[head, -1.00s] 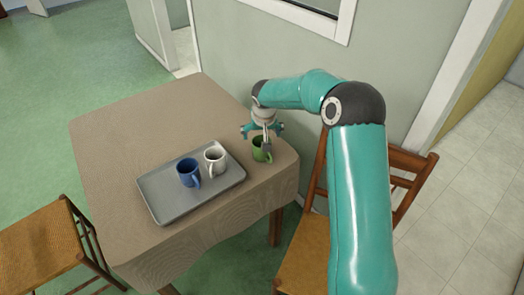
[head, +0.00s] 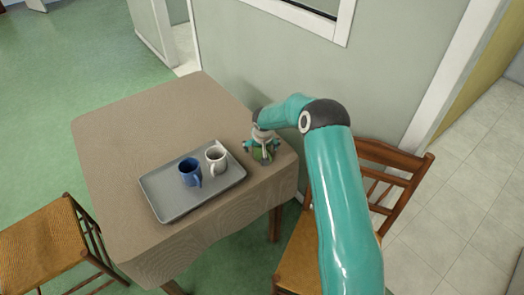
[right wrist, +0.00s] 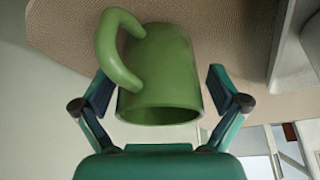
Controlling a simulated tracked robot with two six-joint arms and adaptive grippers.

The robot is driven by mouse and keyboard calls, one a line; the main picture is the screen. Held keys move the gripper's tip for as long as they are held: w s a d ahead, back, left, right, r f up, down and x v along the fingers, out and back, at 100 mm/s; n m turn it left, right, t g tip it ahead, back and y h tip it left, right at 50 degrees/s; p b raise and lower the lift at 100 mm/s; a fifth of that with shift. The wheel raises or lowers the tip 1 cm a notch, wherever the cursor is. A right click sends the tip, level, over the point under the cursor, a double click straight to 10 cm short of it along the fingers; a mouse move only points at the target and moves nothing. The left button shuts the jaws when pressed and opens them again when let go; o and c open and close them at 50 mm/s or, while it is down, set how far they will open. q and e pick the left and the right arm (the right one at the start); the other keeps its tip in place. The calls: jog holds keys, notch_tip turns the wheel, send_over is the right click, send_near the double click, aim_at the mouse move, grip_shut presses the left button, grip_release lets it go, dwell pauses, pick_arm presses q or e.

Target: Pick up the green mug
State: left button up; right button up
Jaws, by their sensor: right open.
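The green mug (right wrist: 170,75) stands on the table, near the edge by the wall. In the right wrist view its open rim faces me and its handle is at the upper left. In the head view only a bit of the green mug (head: 259,155) shows beneath my gripper. My right gripper (head: 261,150) is directly over the mug. Its two fingers in the right wrist view (right wrist: 160,85) are open, one on each side of the mug, with gaps visible between them and its wall. My left gripper is not in view.
A grey tray (head: 168,208) beside the green mug holds a blue mug (head: 190,171) and a white mug (head: 215,158). The cloth-covered table (head: 130,135) has free room behind the tray. Wooden chairs stand at left (head: 40,243) and right (head: 310,250). The wall (head: 255,60) is close behind.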

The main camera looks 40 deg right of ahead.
jog(key=c, duration=1.4)
jog(key=shift+r, duration=0.1)
